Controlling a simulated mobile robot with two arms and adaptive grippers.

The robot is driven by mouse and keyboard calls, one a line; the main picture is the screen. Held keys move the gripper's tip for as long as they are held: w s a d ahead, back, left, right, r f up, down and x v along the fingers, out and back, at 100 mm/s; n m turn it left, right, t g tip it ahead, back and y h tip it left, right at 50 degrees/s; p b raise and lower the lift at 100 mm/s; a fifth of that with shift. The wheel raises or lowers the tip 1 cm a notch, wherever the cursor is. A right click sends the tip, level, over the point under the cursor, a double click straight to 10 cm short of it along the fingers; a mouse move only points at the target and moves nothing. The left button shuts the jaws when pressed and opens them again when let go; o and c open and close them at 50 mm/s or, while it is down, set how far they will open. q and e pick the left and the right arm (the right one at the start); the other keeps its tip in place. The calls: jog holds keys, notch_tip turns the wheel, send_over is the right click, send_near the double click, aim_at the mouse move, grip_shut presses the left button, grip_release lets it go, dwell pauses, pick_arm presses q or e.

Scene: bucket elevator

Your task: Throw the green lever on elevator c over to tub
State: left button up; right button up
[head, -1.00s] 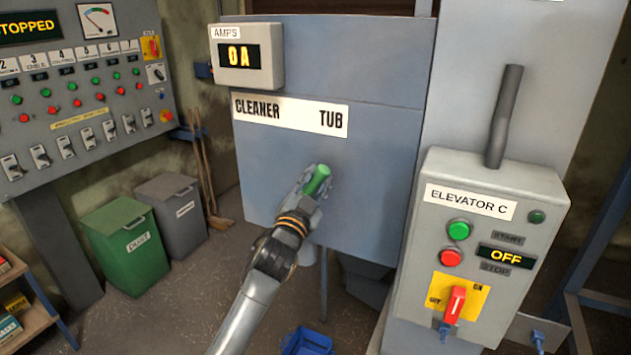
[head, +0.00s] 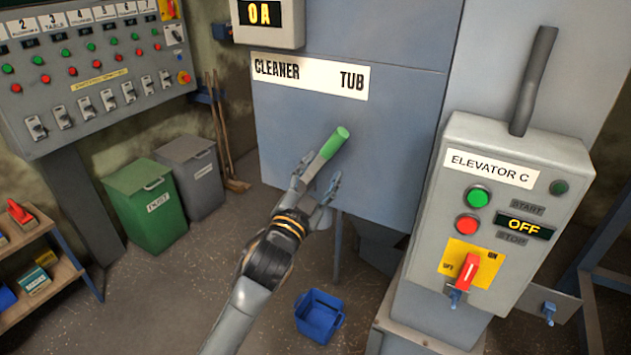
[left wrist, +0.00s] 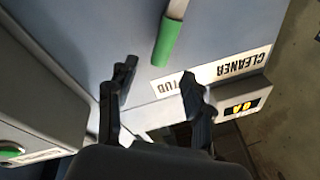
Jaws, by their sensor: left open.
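The green lever (head: 335,143) stands out from the grey-blue panel below the sign (head: 311,76) reading CLEANER and TUB. Its green end points up and right in the head view, below the TUB side. My left gripper (head: 319,180) is open at the lower part of the lever, its fingers spread to either side. In the left wrist view, the green grip (left wrist: 166,42) lies beyond the open fingers (left wrist: 158,74), apart from them, and the sign is upside down. The lever's base is hidden behind the gripper in the head view. My right gripper is out of view.
The elevator C control box (head: 497,215) with a red switch (head: 467,271) stands at the right, under a grey pipe. A blue bucket (head: 320,315) is on the floor. Green (head: 146,209) and grey bins stand left, below a control board (head: 90,75).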

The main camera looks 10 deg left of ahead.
pick_arm(q)
jog(key=v, duration=0.2)
jog(key=shift+s+f, duration=0.1)
jog(key=shift+s, duration=0.3)
jog(key=s+a+f+n+g+y, duration=0.1)
jog(key=a+f+g, duration=0.15)
jog(key=f, duration=1.45)
jog(key=s+a+f+n+g+y, duration=0.2)
jog(key=f+g, duration=0.2)
jog(key=f, duration=1.3)
jog(key=s+a+f+n+g, duration=0.1)
jog(key=s+a+f+g, duration=0.1)
jog(key=s+f, duration=0.65)
jog(key=s+a+f+g, duration=0.25)
jog(key=s+f, duration=0.35)
jog(key=f, duration=0.6)
jog(key=s+a+f+n+g, duration=0.1)
jog(key=s+f, duration=0.4)
jog(key=s, duration=0.7)
jog(key=s+a+f+n+g+y, duration=0.1)
jog(key=s+f+g, duration=0.3)
jog(key=s, duration=0.8)
jog(key=s+a+f+n+g+y, duration=0.1)
jog(key=s+a+f+g, duration=0.1)
jog(key=s+f, duration=0.5)
jog(key=s+a, duration=0.1)
jog(key=s, duration=0.4)
jog(key=shift+f+g, duration=0.3)
jog(key=shift+g, duration=0.1)
